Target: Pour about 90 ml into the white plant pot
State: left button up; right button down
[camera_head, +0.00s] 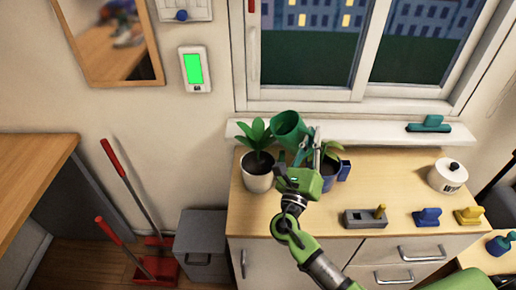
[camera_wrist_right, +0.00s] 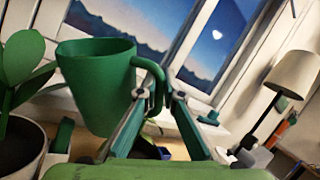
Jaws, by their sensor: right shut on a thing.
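The white plant pot (camera_head: 258,183) with a leafy plant stands at the left end of the wooden cabinet top. Its pale rim also shows at the lower left of the right wrist view (camera_wrist_right: 37,160). My right gripper (camera_head: 304,160) is shut on the handle of a green watering cup (camera_head: 288,126). The cup (camera_wrist_right: 98,85) is held up, right of the white pot's plant and slightly tilted in the right wrist view. The cup's contents are hidden and I see no stream. My left gripper is not in view.
A blue pot (camera_head: 328,178) with a plant stands just behind my right gripper. A white lidded jar (camera_head: 447,176), a grey block (camera_head: 364,218) and blue and yellow items stand to the right. The windowsill (camera_head: 375,133) runs behind.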

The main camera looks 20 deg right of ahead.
jog(key=shift+s+d+m+g+y+p, duration=0.2)
jog(key=shift+d+m+g+y+p, duration=0.5)
jog(key=shift+d+m+p, duration=0.75)
jog(key=shift+s+d+m+g+y+p, duration=0.2)
jog(key=shift+d+m+g+y+p, duration=0.5)
jog(key=shift+p, duration=1.1)
